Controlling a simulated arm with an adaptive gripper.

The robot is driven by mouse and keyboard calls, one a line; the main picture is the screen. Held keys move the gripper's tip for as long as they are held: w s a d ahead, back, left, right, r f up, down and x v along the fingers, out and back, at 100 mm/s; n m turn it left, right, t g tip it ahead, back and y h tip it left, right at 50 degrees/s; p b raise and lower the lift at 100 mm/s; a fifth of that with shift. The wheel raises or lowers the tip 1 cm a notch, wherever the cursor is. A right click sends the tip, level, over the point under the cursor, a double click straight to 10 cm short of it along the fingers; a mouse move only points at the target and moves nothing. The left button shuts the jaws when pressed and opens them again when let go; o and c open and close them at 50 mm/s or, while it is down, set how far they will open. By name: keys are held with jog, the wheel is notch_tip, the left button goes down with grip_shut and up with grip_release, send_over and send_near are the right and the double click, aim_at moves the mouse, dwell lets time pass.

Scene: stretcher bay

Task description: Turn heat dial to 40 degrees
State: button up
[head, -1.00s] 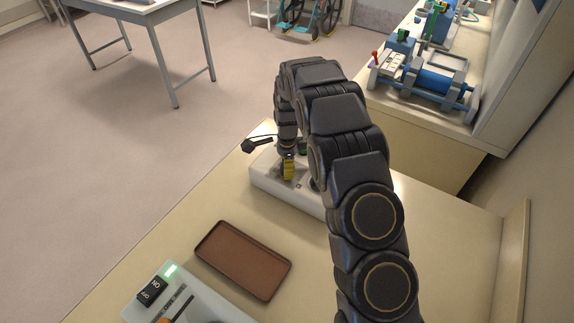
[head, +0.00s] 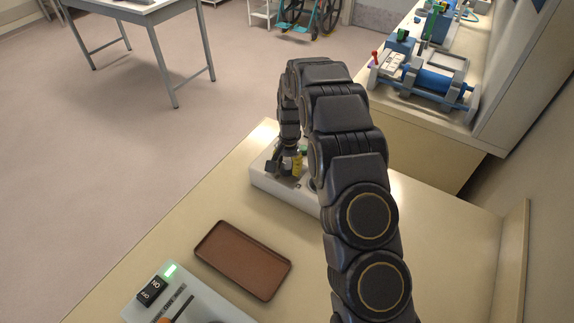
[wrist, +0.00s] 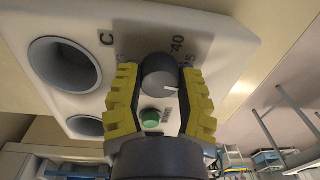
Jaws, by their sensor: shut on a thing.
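The heat dial (wrist: 156,73) is a round grey knob on a white panel (wrist: 218,35). My gripper (wrist: 160,92) has one yellow finger on each side of it and is shut on it. In the head view, my gripper (head: 298,164) is down at the white unit (head: 270,188), and the dial is hidden.
A green button (wrist: 151,117) sits just below the dial. Two round recesses (wrist: 63,66) are at the panel's left. In the head view, a brown tray (head: 243,260) and a switch box with a lit green lamp (head: 171,270) stand nearer on the counter.

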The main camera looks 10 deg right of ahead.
jog(key=n, duration=0.6)
jog(key=shift+s+f, duration=0.15)
jog(key=n, duration=0.4)
jog(key=shift+g, duration=0.3)
jog(key=shift+d+n, duration=0.1)
jog(key=shift+n, duration=1.8)
jog(key=o, duration=1.1)
jog(key=shift+o, duration=0.2)
